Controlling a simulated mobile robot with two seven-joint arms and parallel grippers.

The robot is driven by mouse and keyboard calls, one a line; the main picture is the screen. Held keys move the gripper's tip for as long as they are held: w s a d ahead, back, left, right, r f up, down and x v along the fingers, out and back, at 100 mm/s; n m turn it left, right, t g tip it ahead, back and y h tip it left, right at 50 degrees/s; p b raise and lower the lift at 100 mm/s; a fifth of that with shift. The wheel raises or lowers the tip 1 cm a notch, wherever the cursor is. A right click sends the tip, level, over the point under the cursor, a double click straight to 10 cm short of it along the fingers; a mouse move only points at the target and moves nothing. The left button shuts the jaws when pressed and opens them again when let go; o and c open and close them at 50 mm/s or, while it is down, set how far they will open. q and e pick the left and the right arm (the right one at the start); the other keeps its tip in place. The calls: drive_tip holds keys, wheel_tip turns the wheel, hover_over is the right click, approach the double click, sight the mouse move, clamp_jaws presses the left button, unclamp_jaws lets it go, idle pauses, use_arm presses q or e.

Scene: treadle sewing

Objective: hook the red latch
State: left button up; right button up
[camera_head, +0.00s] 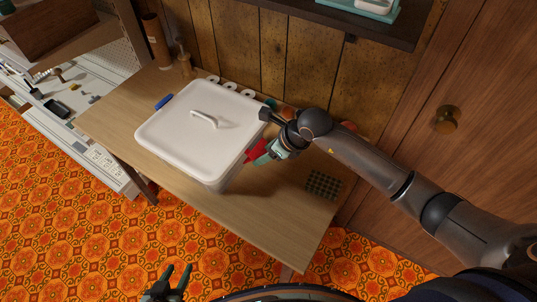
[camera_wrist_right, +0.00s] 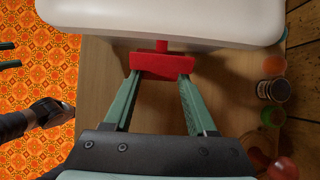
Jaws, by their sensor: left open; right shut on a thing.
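A white lidded box (camera_head: 195,128) with a handle on its lid sits on the wooden table. The red latch (camera_head: 256,151) is on the box's right side; it also shows in the right wrist view (camera_wrist_right: 162,66), just below the lid's rim. My right gripper (camera_head: 266,155) is shut on the red latch, with one green finger on each side of it. My left gripper (camera_head: 178,278) is open and empty, low in the head view, away from the table and the box. A blue latch (camera_head: 164,102) is on the box's far left side.
The wooden table (camera_head: 270,215) is bare in front of the box. A dark green checked cloth (camera_head: 323,185) lies near its right end. Several jars and round items stand along the wall behind my right gripper. A dark shelf (camera_head: 340,20) hangs above.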

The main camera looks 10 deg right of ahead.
drive_tip(key=shift+w+a+r+g+h, duration=0.35)
drive_tip(key=shift+w+r+g+h, duration=0.1)
drive_tip(key=shift+r+g+h, duration=0.2)
drive_tip(key=shift+w+a+r+g+h+b, duration=0.15)
drive_tip(key=shift+w+a+g+h+b, duration=0.15)
drive_tip(key=shift+g+h+b, duration=0.25)
drive_tip(key=shift+w+a+r+g+h+b, duration=0.15)
drive_tip(key=shift+w+a+g+h+b, duration=0.15)
drive_tip(key=shift+g+h+b, duration=0.35)
drive_tip(key=shift+w+a+r+g+h+b, duration=0.15)
drive_tip(key=shift+w+a+g+h+b, duration=0.15)
drive_tip(key=shift+g+h+b, duration=0.35)
drive_tip(key=o, duration=1.4)
